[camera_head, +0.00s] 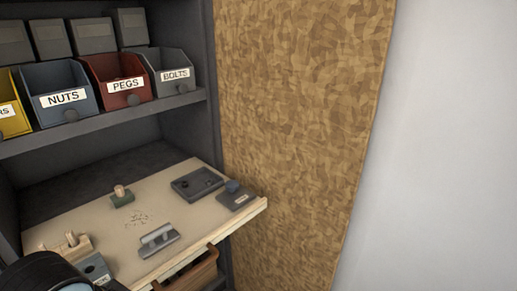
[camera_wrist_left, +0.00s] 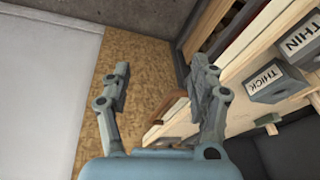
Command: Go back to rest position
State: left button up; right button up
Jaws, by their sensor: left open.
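My left gripper (camera_wrist_left: 162,78) shows in the left wrist view with its two grey fingers spread apart and nothing between them. It hangs in front of the edge of the pale work board (camera_wrist_left: 235,75), with the cork-coloured panel (camera_wrist_left: 145,75) behind it. My right gripper is in neither view. In the head view, a dark and light blue part of my own body covers the bottom left corner.
The work board (camera_head: 85,220) carries a green block with a peg (camera_head: 122,198), a grey tray (camera_head: 195,183), a grey handled piece (camera_head: 158,240) and a pegged wooden block (camera_head: 65,246). Labelled bins (camera_head: 118,83) line the shelf above.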

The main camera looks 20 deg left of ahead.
pick_arm(q)
jog(key=s+f, duration=0.3)
jog(key=f, duration=0.6)
jog(key=s+a+f+g, duration=0.1)
jog(key=s+f, duration=0.3)
jog(key=f, duration=0.5)
jog(key=s+a+f, duration=0.1)
jog(key=s+f, duration=0.3)
jog(key=f, duration=0.5)
jog(key=shift+a+f, duration=0.25)
jog(key=shift+f, duration=0.1)
jog(key=shift+g, duration=0.5)
jog(key=s+f, duration=0.2)
jog(key=s, duration=0.1)
jog(key=s+f, duration=0.2)
jog(key=s, duration=0.2)
jog(key=s+f, duration=0.1)
jog(key=s, duration=0.2)
jog(key=shift+s+a+f, duration=0.1)
jog(key=shift+s+f, duration=0.25)
jog(key=shift+f, duration=0.05)
jog(key=shift+c, duration=0.2)
